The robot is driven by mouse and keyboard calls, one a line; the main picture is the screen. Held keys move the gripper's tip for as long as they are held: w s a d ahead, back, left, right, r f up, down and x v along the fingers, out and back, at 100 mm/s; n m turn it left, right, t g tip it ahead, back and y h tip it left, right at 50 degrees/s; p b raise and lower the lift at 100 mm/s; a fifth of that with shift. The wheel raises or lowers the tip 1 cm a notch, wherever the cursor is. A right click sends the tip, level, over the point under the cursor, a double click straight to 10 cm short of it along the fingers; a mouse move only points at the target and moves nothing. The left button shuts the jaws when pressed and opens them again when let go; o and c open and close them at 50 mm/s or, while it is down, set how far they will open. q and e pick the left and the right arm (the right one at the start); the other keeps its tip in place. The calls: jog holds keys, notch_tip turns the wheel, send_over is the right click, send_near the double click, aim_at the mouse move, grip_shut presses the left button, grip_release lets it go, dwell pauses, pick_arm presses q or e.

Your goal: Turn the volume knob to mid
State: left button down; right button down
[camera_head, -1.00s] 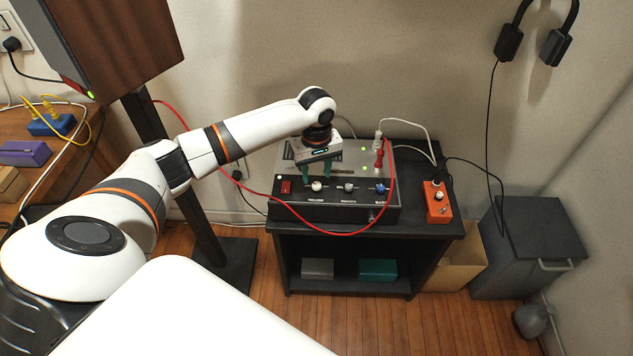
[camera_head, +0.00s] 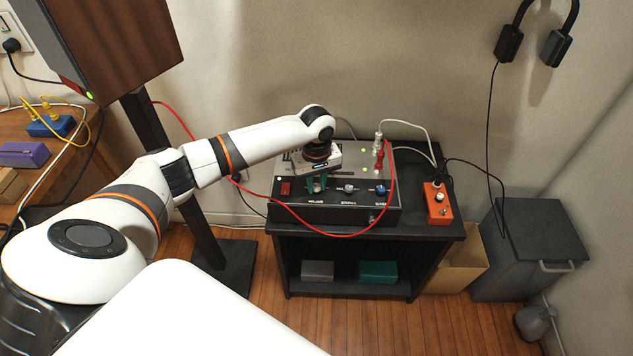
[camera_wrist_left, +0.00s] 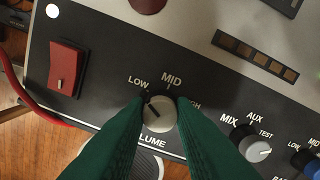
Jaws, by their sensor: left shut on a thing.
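The volume knob (camera_wrist_left: 159,117), cream-capped with a dark skirt, is on the amplifier's black front panel in the left wrist view. Its pointer mark is turned up and left, toward LOW, left of the MID label (camera_wrist_left: 172,79). The HIGH label is partly covered by a finger. My left gripper (camera_wrist_left: 160,104) has its green fingers on both sides of the knob, shut on it. In the head view my left gripper (camera_head: 316,186) reaches down to the left part of the amplifier (camera_head: 345,209) and mostly hides the knob. My right gripper is not in view.
A red switch (camera_wrist_left: 67,69) is left of the knob; a selector knob (camera_wrist_left: 254,148) and a blue knob (camera_head: 380,190) are to its right. A red cable (camera_head: 345,236) loops across the amplifier's front. An orange box (camera_head: 438,207) stands at the right on the black stand (camera_head: 425,231).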

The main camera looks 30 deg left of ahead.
aim_at(317, 186)
pick_arm(q)
jog(key=shift+r+p, duration=0.15)
jog(key=shift+p, duration=0.3)
jog(key=m+p, duration=0.3)
jog(key=p, duration=0.4)
jog(key=shift+s+r+m, duration=0.1)
jog(key=shift+r+m, duration=0.05)
jog(key=shift+m, duration=0.25)
jog(key=m+p, duration=0.2)
jog(key=m, duration=0.1)
jog(key=shift+m, duration=0.3)
jog(key=shift+f+m+p, duration=0.15)
jog(key=shift+m+p, duration=0.3)
jog(key=shift+m, duration=0.65)
jog(key=shift+f+m+p, duration=0.1)
jog(key=shift+m+p, duration=0.35)
jog(key=shift+m, duration=0.65)
jog(key=c, duration=1.2)
grip_release()
notch_tip(317, 186, up, 12)
jog(key=shift+p, duration=0.4)
